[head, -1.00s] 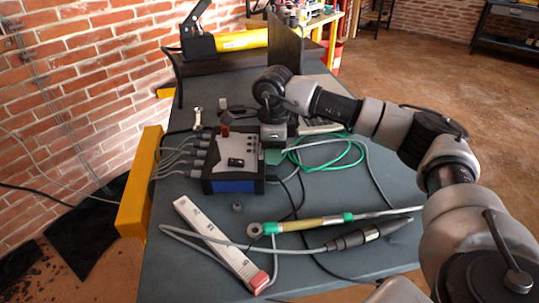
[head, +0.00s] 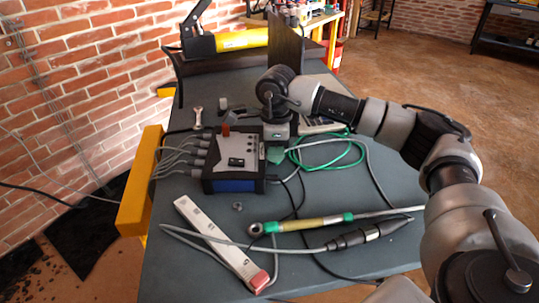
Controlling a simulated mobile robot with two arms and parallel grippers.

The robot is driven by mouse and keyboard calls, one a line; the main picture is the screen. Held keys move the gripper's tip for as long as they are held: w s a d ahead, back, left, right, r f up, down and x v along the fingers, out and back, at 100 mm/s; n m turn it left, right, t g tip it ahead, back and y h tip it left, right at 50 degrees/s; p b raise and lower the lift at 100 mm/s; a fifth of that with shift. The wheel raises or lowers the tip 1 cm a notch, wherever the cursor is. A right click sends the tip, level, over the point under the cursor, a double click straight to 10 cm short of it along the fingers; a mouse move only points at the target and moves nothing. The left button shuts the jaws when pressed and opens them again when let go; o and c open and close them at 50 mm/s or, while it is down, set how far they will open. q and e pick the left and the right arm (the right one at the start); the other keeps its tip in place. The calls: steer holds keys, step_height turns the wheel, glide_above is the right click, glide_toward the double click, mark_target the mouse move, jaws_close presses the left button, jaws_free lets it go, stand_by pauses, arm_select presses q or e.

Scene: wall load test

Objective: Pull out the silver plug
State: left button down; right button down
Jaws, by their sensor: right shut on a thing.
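The grey and blue device box (head: 233,184) stands on the dark table. Several grey plugs (head: 193,165) with cables sit in its left side. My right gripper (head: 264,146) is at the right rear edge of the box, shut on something. The gripped part is mostly hidden by the gripper; it appears to be the silver plug, but its outline and whether it sits in the box cannot be made out. My left gripper is not in view.
A white power strip (head: 213,233), a small nut (head: 237,206), a green-banded tool (head: 313,223) and a black cable connector (head: 358,237) lie in front. Green cable loops (head: 345,158) lie right of the box. A yellow bracket (head: 138,190) edges the table's left side.

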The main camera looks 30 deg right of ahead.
steer(key=shift+s+d, duration=0.1)
steer(key=shift+d, duration=0.05)
steer(key=shift+s+d, duration=0.3)
steer(key=shift+d, duration=0.15)
steer(key=shift+d, duration=0.1)
steer(key=shift+s+d, duration=0.3)
steer(key=shift+d, duration=0.1)
steer(key=shift+r, duration=0.1)
